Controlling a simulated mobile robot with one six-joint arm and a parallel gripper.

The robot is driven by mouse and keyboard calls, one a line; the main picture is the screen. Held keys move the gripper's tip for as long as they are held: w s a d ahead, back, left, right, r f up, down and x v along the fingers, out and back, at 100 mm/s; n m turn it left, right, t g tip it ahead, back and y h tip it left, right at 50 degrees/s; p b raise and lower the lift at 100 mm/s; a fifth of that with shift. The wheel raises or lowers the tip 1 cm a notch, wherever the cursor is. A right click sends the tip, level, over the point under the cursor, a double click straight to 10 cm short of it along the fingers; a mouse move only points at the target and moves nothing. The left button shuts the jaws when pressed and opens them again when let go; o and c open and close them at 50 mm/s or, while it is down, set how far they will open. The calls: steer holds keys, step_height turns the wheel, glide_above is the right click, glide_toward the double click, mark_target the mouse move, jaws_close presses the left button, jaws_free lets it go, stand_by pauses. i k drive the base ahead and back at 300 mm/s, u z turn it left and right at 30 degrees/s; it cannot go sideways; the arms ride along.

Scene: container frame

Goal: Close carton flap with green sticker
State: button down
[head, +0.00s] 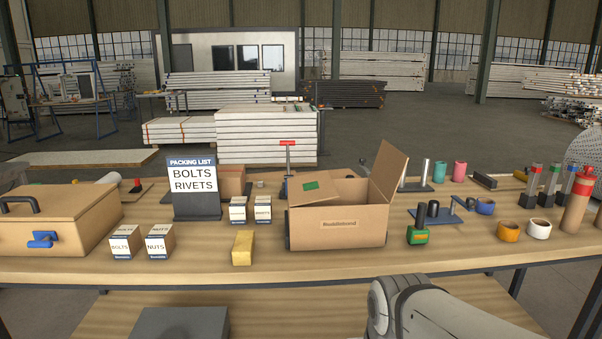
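An open brown carton (338,228) stands on the wooden workbench, in the middle of the head view. Its flap with the green sticker (316,194) is at the left side of the opening and slopes, with the sticker (311,186) facing up. Another flap (388,171) stands up steeply at the right side of the opening. The inside of the carton is mostly hidden by its front wall. Part of my arm shows at the lower right, in front of the bench. My gripper is not in the picture.
A yellow block (243,248) and small labelled boxes (238,210) are left of the carton. A packing list sign (193,188) stands behind them. A green-and-black item (418,235) and a blue stand (436,214) are close on the right. Bare bench (330,265) lies in front.

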mark_target(302, 189)
steer(key=i, duration=0.95)
